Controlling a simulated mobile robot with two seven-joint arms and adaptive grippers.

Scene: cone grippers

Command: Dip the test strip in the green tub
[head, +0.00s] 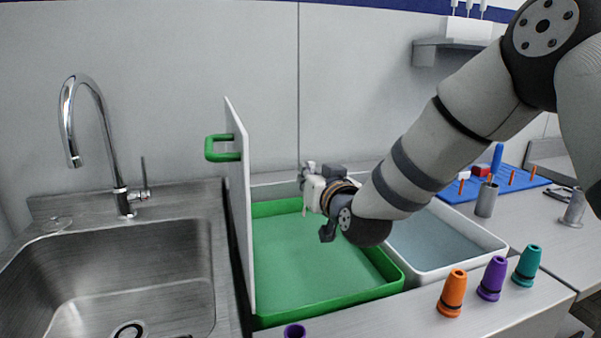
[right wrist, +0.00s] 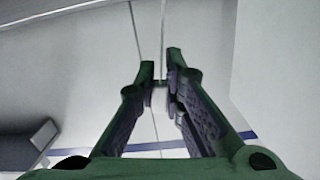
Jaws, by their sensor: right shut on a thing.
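The green tub (head: 383,262) is a shallow tray with a bright green rim and pale green contents. A white upright panel (head: 240,210) with a green handle (head: 222,148) stands along its left edge. My right gripper (head: 308,178) is above the far part of the green tub and points toward the back wall. In the right wrist view the fingers (right wrist: 160,88) close on a small white piece with a thin upright line, which looks like the test strip (right wrist: 158,98). Most of it is hidden by the fingers. My left gripper is not in view.
A white tub (head: 463,265) with grey-blue contents adjoins on the right. A steel sink and faucet (head: 100,140) are at left. Orange (head: 453,293), purple (head: 492,278) and teal (head: 527,265) cones stand at front right. A metal cup (head: 486,200) stands near a blue mat (head: 462,195).

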